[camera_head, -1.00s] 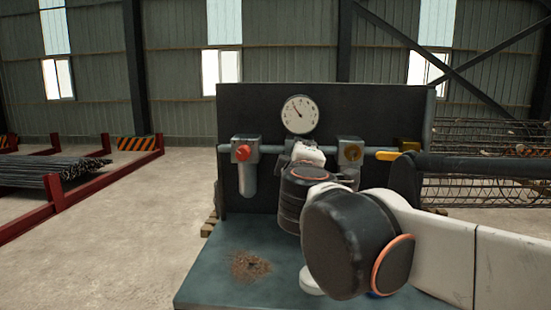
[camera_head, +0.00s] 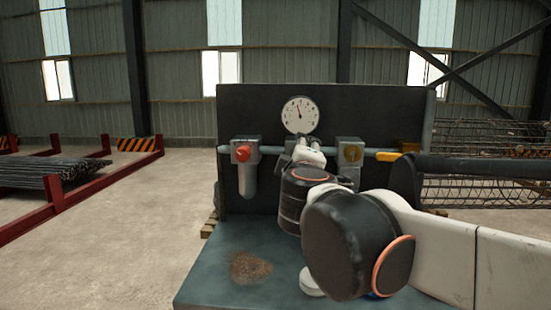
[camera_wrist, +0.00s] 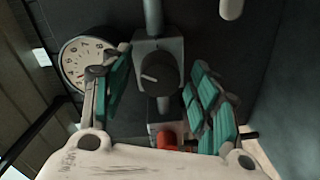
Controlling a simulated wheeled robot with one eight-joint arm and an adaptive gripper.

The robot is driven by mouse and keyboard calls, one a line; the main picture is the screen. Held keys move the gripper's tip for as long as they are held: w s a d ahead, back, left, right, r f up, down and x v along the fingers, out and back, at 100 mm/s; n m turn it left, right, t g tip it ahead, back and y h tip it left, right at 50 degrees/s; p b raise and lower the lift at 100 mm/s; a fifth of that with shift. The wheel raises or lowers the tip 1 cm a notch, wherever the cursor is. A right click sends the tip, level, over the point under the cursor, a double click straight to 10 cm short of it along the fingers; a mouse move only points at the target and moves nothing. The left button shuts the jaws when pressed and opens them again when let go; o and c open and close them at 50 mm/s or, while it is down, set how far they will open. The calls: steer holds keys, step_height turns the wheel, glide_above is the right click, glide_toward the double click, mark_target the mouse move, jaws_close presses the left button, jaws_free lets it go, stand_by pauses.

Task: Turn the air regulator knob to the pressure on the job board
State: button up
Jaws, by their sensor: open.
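The black round regulator knob (camera_wrist: 158,73) sits on a grey block between my gripper's fingers in the wrist view. My gripper (camera_wrist: 160,64) is open, with teal finger pads on both sides of the knob and visible gaps to it. In the head view my gripper (camera_head: 308,143) is in front of the panel, and my wrist hides the knob. The round white gauge (camera_head: 300,115) is above; its dark needle points nearly straight up, slightly left. The gauge (camera_wrist: 84,62) also shows in the wrist view, partly covered by a finger. I see no job board.
A red knob (camera_head: 243,153) is on the filter unit left of my gripper. Another unit with a brass-coloured face (camera_head: 352,154) is just right. A yellow lever (camera_head: 388,156) is farther right. The green bench top (camera_head: 225,275) is below, with a brown patch.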

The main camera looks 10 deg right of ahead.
steer(key=v, duration=1.2)
